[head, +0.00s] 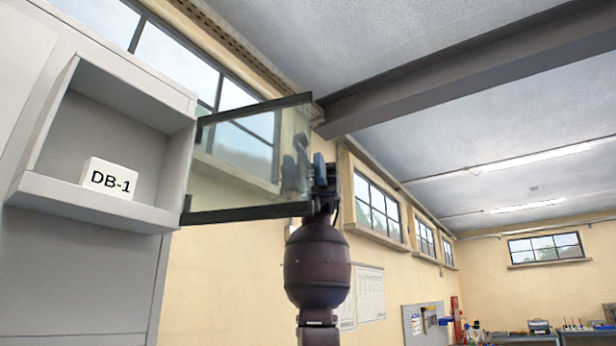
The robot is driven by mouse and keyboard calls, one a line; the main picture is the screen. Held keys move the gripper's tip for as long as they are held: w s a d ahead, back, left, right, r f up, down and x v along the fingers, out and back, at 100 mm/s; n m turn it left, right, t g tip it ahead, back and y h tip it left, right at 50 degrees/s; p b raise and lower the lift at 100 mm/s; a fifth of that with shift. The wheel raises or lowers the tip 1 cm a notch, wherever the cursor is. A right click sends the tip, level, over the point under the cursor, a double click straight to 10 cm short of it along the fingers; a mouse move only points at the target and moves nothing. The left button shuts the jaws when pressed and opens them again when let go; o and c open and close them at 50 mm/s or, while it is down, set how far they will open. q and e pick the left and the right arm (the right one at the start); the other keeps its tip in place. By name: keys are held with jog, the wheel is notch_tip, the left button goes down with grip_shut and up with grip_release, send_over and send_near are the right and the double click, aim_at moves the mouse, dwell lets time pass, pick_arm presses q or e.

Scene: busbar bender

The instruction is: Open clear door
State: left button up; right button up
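The clear door (240,160) is a see-through pane with dark bars along its top and bottom. It stands swung wide open, out to the right from the right edge of the recess in the grey cabinet (75,265). My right gripper (312,172) is at the door's free right edge, with the dark arm upright below it. Part of the gripper shows through or against the pane. Its fingertips are too small and dark to tell whether they grip the edge. My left gripper is not in view.
The open recess holds a white block marked DB-1 (108,178) on its lower ledge. A cream wall with windows (378,208) runs behind the door. Far right are a tool board (424,322) and benches with small items. The space right of my arm is clear.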

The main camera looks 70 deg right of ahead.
jog(key=v, duration=1)
jog(key=shift+p, duration=0.45)
